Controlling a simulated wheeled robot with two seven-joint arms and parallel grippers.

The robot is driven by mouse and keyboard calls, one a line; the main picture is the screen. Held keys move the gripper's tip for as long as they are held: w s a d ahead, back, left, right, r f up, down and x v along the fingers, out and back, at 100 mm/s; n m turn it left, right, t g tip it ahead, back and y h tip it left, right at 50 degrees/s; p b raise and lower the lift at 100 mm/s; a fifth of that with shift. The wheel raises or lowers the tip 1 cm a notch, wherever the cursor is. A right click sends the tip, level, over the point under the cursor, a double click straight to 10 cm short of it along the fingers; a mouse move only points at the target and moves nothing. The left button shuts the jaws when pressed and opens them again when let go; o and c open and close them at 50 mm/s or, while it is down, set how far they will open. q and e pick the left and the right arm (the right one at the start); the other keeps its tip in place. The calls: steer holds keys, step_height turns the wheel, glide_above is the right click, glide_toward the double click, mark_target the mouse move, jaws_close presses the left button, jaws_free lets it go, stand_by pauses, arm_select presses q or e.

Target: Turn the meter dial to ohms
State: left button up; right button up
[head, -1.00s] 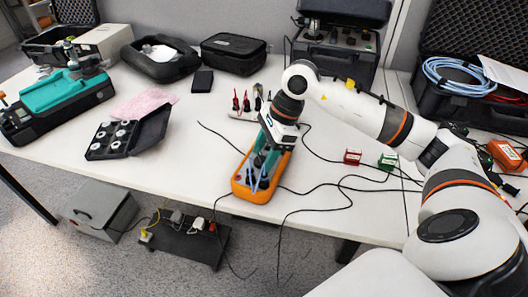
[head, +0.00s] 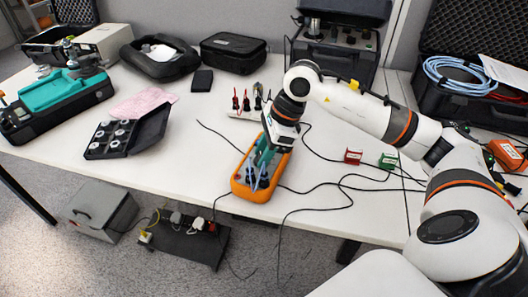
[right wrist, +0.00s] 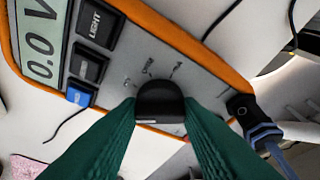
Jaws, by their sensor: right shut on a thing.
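The orange-edged meter (head: 243,189) lies on the white table near its front edge. In the right wrist view its grey face (right wrist: 115,72) shows, with a display (right wrist: 40,45) reading 0.0 V. The black dial (right wrist: 159,101) sits between the green fingers of my right gripper (right wrist: 160,118), which are shut on it. In the head view the right gripper (head: 265,158) reaches down over the meter from above. Dial markings show beside the knob, but they are too small to read surely. My left gripper is not in view.
Plugs with blue-grey leads (right wrist: 262,133) sit in the meter beside the dial. Black cables run over the table to the right. A red block (head: 353,157) and a green block (head: 388,162) stand there. An open black case (head: 106,139) lies left, with bare table between.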

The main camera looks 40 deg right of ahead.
steer(key=m+t+h+b, duration=0.1)
steer(key=m, duration=0.3)
steer(key=shift+s+a+b, duration=0.1)
steer(key=shift+b, duration=0.2)
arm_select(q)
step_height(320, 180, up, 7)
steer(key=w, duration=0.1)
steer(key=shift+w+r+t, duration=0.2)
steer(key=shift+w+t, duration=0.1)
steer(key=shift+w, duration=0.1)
arm_select(e)
steer(key=shift+m+t, duration=0.4)
steer(key=shift+m, duration=0.7)
steer(key=shift+h, duration=0.3)
steer(key=o, duration=1)
steer(key=shift+c, duration=0.2)
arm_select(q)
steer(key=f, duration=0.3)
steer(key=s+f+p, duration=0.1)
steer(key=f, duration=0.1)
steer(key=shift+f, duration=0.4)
arm_select(e)
steer(key=v, duration=1.2)
